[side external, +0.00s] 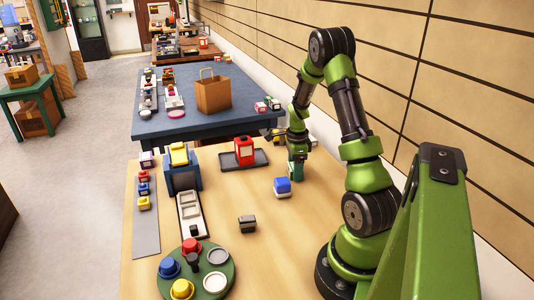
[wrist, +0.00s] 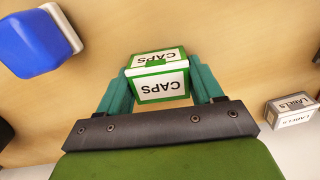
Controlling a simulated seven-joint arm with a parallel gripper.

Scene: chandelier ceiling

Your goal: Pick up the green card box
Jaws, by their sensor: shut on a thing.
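The green card box (wrist: 160,88), white-faced with green edges and marked CAPS, sits between the two teal fingers of my gripper (wrist: 162,80) in the wrist view. The fingers are shut on its two sides. In the side external view my gripper (side external: 297,172) points down over the right part of the wooden table, behind the blue-and-white block (side external: 282,187). The box is hard to tell from the fingers there. I cannot tell whether it touches the table.
The blue block is near the box; it also shows in the wrist view (wrist: 35,35). A white-grey LABELS box (wrist: 292,112) lies to the right there. A red container (side external: 244,150) stands on a dark tray. A round green tray (side external: 228,266) and dark block (side external: 247,223) are nearer the front.

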